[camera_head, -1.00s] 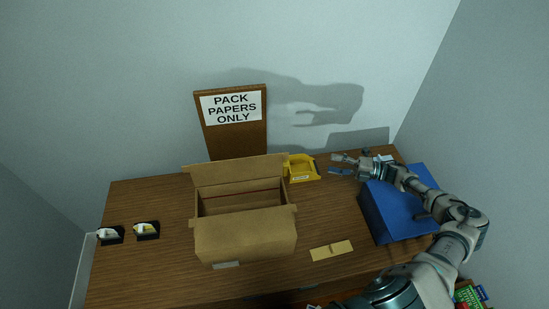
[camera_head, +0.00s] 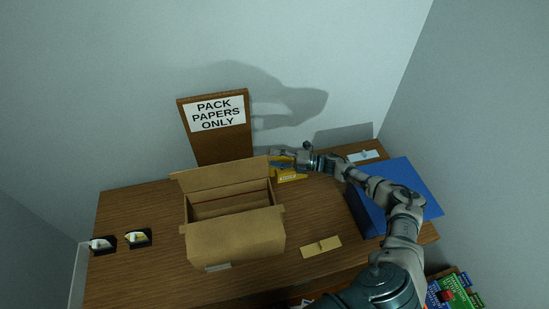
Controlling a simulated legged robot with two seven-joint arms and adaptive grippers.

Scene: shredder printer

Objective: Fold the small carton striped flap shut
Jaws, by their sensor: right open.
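A brown cardboard carton (camera_head: 235,237) stands open on the table. Its back flap (camera_head: 220,176) is raised and its front flap hangs down over the front side. I cannot make out stripes on any flap. My right gripper (camera_head: 279,161) is open at the carton's back right, over a small yellow container (camera_head: 291,177) and partly covering it. I cannot tell if the fingers touch the container or the carton's edge. My left gripper is not in view.
A blue box (camera_head: 405,182) stands on the wooden table (camera_head: 150,272) at right, under my right forearm. A "PACK PAPERS ONLY" board (camera_head: 216,113) stands behind the carton. A flat yellowish piece (camera_head: 321,247) lies at front right. Two small dark holders (camera_head: 138,238) sit at left.

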